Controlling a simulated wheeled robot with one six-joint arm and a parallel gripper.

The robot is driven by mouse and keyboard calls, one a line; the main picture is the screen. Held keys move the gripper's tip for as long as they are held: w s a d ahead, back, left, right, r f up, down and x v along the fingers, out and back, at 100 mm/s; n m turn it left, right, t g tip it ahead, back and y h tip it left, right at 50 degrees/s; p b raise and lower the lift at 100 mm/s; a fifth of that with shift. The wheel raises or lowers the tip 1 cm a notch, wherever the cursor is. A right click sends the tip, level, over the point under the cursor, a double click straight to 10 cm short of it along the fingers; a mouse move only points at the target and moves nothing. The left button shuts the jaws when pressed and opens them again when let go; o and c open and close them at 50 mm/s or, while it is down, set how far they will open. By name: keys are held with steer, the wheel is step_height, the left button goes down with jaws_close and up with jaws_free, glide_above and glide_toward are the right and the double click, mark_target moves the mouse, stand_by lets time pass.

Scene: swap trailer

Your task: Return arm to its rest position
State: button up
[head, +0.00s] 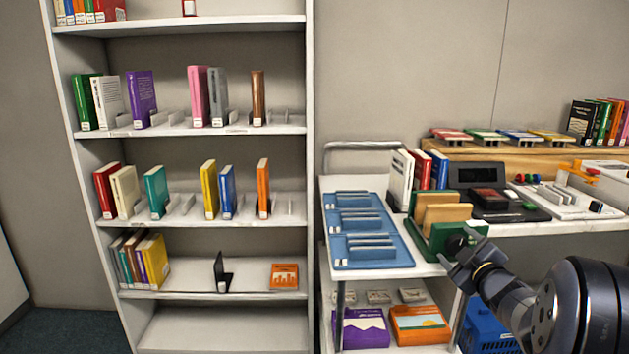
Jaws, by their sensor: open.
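My gripper (457,257) is at the lower right of the head view, at the end of my dark arm. Its jaws are open and I see nothing held between them. It is close to the front right of a green box (420,241) holding tan boards (445,215), on a white cart (408,268). I cannot tell whether the gripper touches the box. My arm hides part of the cart's right side and what lies behind it.
A white bookshelf (312,150) with several books stands at left. A blue tray (375,256) lies on the cart's left side. Upright books (400,178) stand behind the green box. A desk (570,227) with a dark device (476,176) is at right. A blue crate (482,330) sits low.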

steer(key=m+p, duration=0.4)
steer(key=m, duration=0.1)
steer(key=shift+d+r, duration=0.1)
steer(key=shift+r, duration=0.1)
steer(key=m+p, duration=0.2)
steer(key=m, duration=0.1)
steer(key=shift+f+t+y+p, duration=0.1)
steer(key=shift+t+y+p, duration=0.2)
steer(key=shift+p, duration=0.1)
steer(key=shift+f+m, duration=0.1)
steer(key=shift+m, duration=0.4)
